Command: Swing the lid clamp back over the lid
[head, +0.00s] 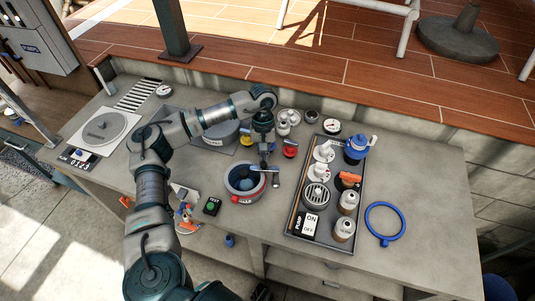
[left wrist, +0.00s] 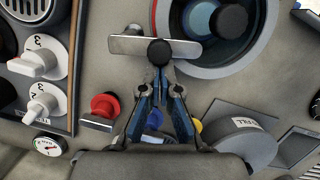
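The lid clamp is a flat metal bar (left wrist: 128,45) with a black knob (left wrist: 160,52) on it. In the left wrist view it lies beside the round lid and overlaps the rim. The lid (head: 247,181) looks blue inside a grey ring with a red band. In the left wrist view the lid (left wrist: 206,22) has its own black knob and is cut off by the top edge. My left gripper (left wrist: 160,78) has its fingertips close together at the clamp's knob and appears shut on it. The exact contact is hidden behind the knob. My right gripper is not in view.
A dark tray (head: 292,226) with several valves, bottles and an on/off plate stands right of the lid. A blue ring (head: 385,224) lies at the right. Bare counter lies in front of the tray.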

